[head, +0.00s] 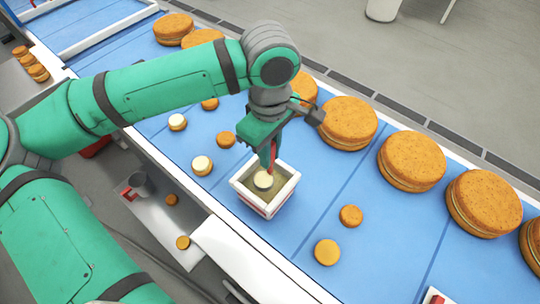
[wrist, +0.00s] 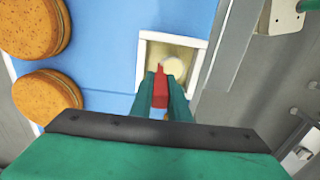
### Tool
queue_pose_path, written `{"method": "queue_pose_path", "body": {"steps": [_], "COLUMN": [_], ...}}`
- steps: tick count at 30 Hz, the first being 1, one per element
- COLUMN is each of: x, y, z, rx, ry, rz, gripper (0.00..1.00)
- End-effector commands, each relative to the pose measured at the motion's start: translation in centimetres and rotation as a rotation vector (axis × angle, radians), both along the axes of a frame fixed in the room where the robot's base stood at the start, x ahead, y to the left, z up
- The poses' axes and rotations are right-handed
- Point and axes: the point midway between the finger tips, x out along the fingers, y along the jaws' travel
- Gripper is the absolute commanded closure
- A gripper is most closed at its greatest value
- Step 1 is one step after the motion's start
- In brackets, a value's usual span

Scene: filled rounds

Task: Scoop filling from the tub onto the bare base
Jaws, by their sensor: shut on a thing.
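The tub (head: 241,190) is a white square box with pale filling inside, standing on the blue belt. In the wrist view its rim (wrist: 143,60) shows beyond my fingertips. My gripper (head: 271,155) is above the tub, shut on the red handle of a scoop (wrist: 160,92). The scoop's round head (head: 263,180) is in the tub's opening and looks pale and filled; how deep it sits is hard to tell. Small bare orange-brown rounds lie on the belt, one left of the tub (head: 225,139) and others to the right (head: 350,215) (head: 327,252). Two rounds carry pale filling (head: 202,165) (head: 178,122).
Several large filled rounds (head: 414,160) line the belt's far side, one close behind my gripper (head: 347,123). A grey cup (head: 140,184) and small rounds (head: 183,242) are on the lower ledge in front. The belt right of the tub has free room.

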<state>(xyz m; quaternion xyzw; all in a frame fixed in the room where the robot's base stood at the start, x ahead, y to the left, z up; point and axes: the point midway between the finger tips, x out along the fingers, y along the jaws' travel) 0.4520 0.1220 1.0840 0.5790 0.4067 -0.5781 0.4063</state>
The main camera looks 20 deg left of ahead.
Motion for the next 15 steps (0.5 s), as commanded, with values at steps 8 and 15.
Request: {"method": "queue_pose_path", "body": {"steps": [8,15], "x": [0.1,0.0], "y": [-0.1,-0.1], "z": [1.7,3.1], "rx": [0.0,0.001], "ry": [-0.001,-0.001], "rz": [-0.002,-0.002], "gripper": [1.0,1.0]}}
